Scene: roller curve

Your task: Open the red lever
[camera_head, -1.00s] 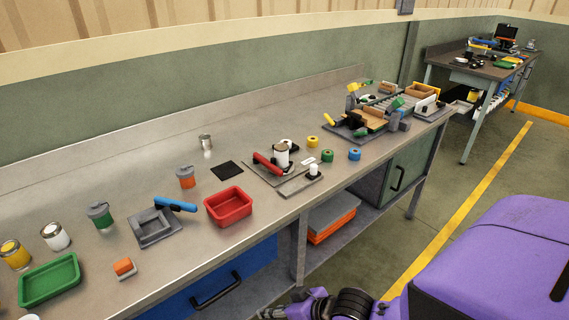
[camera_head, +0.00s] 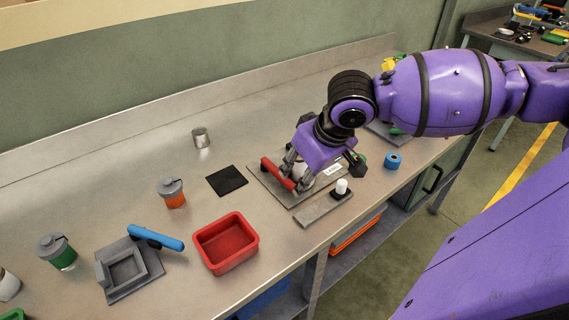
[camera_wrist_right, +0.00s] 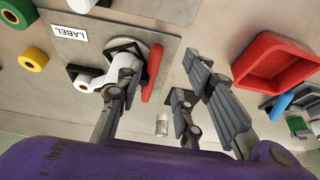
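The red lever (camera_head: 278,174) is a red bar on a grey plate (camera_head: 318,194) that lies on the workbench. It also shows in the right wrist view (camera_wrist_right: 152,73). My right gripper (camera_head: 294,172) is at the lever from above and partly hides the device behind it. In the right wrist view, the fingers of my right gripper (camera_wrist_right: 165,85) are spread apart. The lever lies between them, closer to the left finger; I cannot tell whether they touch. My left gripper is not in view.
A red tray (camera_head: 226,243) and a blue-handled grey fixture (camera_head: 130,268) stand to the left. A black mat (camera_head: 227,180) lies near the plate, and a white cylinder on a grey base (camera_head: 341,187) stands in front. A blue roll (camera_head: 392,161) is to the right. The back of the bench is mostly clear.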

